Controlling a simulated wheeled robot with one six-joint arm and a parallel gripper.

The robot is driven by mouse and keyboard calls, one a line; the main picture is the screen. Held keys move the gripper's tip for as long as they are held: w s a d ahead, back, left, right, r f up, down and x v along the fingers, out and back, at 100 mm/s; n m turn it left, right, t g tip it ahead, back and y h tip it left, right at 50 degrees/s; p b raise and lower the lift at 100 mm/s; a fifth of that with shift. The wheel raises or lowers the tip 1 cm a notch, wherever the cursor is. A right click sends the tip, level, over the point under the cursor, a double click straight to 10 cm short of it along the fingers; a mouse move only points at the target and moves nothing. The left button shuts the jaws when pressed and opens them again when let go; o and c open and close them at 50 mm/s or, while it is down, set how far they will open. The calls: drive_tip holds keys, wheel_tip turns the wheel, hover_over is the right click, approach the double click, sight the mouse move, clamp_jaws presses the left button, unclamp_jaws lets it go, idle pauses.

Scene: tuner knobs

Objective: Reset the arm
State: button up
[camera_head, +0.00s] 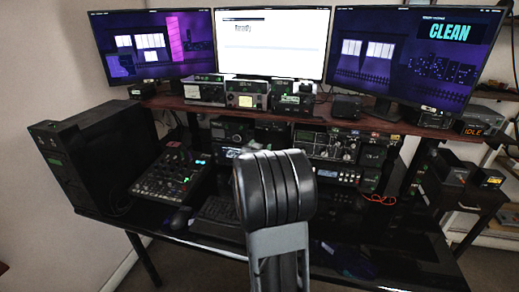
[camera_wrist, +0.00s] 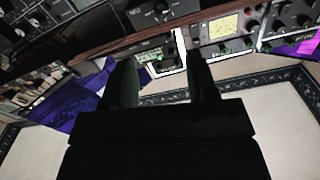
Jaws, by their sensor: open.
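My arm (camera_head: 275,195) stands up in the middle of the head view and hides part of the desk and the lower equipment. My gripper (camera_wrist: 163,85) shows in the wrist view as two dark fingers spread apart, open, with nothing seen between them. Past the fingertips are radio units with knobs, among them one with a yellowish meter (camera_wrist: 222,27) and a dark one with a large knob (camera_wrist: 158,12). The wrist picture appears tilted. I cannot tell whether the fingertips touch anything. In the head view the gripper's fingers are hidden behind my arm.
Three monitors stand on a reddish-brown shelf (camera_head: 180,104), with several radio units on and under it. A mixer (camera_head: 170,172) and a black computer tower (camera_head: 95,155) are at left on the black desk (camera_head: 110,218). A right-hand side stand (camera_head: 480,195) holds small boxes. The near floor is clear.

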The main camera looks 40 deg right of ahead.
idle(0.4)
drive_tip(key=a+f+n+g+y, duration=0.1)
drive_tip(key=a+f+n+y, duration=0.4)
drive_tip(key=a+f+y, duration=0.7)
drive_tip(key=s+a+r+n+g+y+p, duration=0.1)
drive_tip(key=s+a+r+n, duration=0.3)
drive_tip(key=s+a, duration=0.4)
drive_tip(key=s+a+r+n+g+y+p, duration=0.2)
drive_tip(key=s+a, duration=0.7)
drive_tip(key=a, duration=0.5)
wheel_tip(320, 180, up, 4)
drive_tip(key=shift+s+a+f+n+g+p, duration=0.15)
drive_tip(key=shift+a+n+g+p, duration=0.1)
drive_tip(key=shift+n+g+p, duration=0.65)
drive_tip(key=shift+n, duration=0.3)
